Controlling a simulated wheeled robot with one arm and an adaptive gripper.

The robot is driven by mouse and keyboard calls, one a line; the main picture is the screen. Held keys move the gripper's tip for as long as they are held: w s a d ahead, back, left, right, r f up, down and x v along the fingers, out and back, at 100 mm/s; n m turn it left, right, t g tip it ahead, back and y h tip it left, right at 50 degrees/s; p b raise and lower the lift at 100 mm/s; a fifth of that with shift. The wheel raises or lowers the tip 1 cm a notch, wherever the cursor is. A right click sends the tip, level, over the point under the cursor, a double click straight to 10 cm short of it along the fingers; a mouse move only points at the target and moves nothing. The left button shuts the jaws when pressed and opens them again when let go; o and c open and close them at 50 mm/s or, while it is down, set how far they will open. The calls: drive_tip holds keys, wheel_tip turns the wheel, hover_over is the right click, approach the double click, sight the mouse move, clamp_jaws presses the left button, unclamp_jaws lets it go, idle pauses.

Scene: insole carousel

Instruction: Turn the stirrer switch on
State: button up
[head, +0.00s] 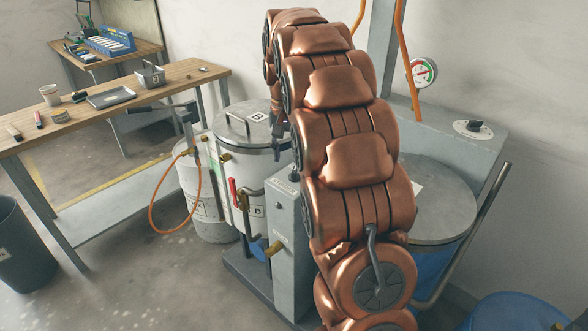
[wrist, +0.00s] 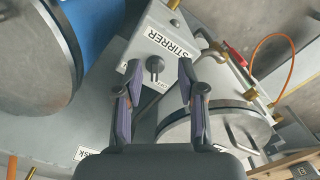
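The stirrer switch (wrist: 154,66) is a small dark grey knob on a grey control box (wrist: 140,48) labelled STIRRER. In the wrist view it shows between my open fingertips, apart from both, with a small OFF marking by it. My gripper (wrist: 159,72) is open and empty, pointing towards the box top. In the head view the grey box (head: 287,235) stands beside the arm, and the switch shows small and dark on its top (head: 293,176). My gripper (head: 281,135) is partly hidden behind my copper arm there. The gap between fingertips and switch is hard to judge.
A lidded white drum B (head: 245,125) with a red-handled valve (head: 233,190) stands left of the box. A round-lidded blue drum (head: 436,205) stands to the right. A wooden bench (head: 180,75) with small items is at the left. An orange hose (head: 152,205) loops beside drum B.

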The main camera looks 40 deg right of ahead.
drive_tip(key=m, duration=0.1)
hover_over(295, 170)
drive_tip(key=shift+s+a+f, duration=0.1)
drive_tip(key=shift+a+f, duration=0.2)
drive_tip(key=shift+f, duration=0.4)
drive_tip(key=shift+w+d+f, duration=0.2)
drive_tip(key=shift+d, duration=0.15)
drive_tip(key=shift+f+p, duration=0.7)
drive_tip(key=shift+f, duration=3.1)
clamp_jaws()
